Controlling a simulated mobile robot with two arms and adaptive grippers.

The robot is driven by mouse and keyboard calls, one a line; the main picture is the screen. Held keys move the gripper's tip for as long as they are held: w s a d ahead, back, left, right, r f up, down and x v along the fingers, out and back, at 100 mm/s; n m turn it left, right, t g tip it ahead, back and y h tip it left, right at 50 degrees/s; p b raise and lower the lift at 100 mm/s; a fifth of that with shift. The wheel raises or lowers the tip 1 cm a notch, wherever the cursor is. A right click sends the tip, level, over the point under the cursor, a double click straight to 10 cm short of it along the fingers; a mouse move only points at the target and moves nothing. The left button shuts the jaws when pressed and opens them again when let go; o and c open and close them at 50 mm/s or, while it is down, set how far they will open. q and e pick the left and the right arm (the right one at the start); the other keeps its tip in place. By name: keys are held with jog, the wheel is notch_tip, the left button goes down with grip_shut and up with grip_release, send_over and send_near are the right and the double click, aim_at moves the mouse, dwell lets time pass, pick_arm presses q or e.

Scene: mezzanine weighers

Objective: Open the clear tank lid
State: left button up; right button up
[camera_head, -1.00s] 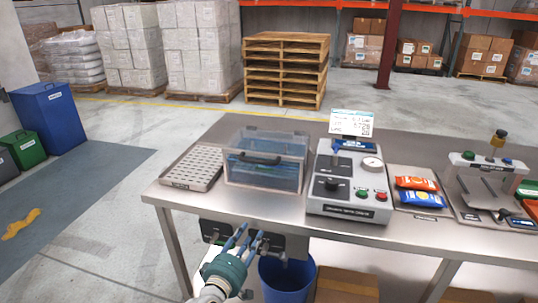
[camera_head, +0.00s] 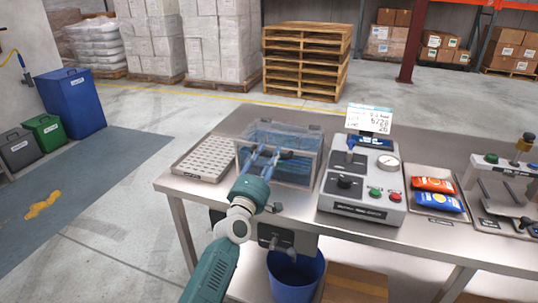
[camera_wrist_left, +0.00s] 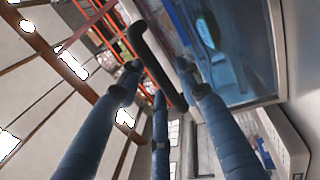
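The clear tank (camera_head: 302,177) with blue-tinted water stands on the steel table in the head view, and its lid (camera_head: 297,131) looks shut. A dark handle (camera_head: 287,155) is at the lid's front and is partly hidden by my fingers. My left gripper (camera_head: 266,154) is at the tank's front, with its blue fingers pointing at the handle. In the left wrist view the black handle (camera_wrist_left: 156,62) runs between the spread fingers of the gripper (camera_wrist_left: 158,80). The fingers look open, and firm contact cannot be made out. My right gripper is not in view.
A perforated tray (camera_head: 207,158) lies left of the tank. A grey control box (camera_head: 362,190) with knob, buttons and gauge stands close on its right. Orange and blue packets (camera_head: 437,194) lie further right. A blue bin (camera_head: 296,276) is below the table's front.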

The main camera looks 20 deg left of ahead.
pick_arm(q)
jog(key=shift+w+r, duration=0.15)
jog(key=shift+w, duration=0.3)
grip_shut()
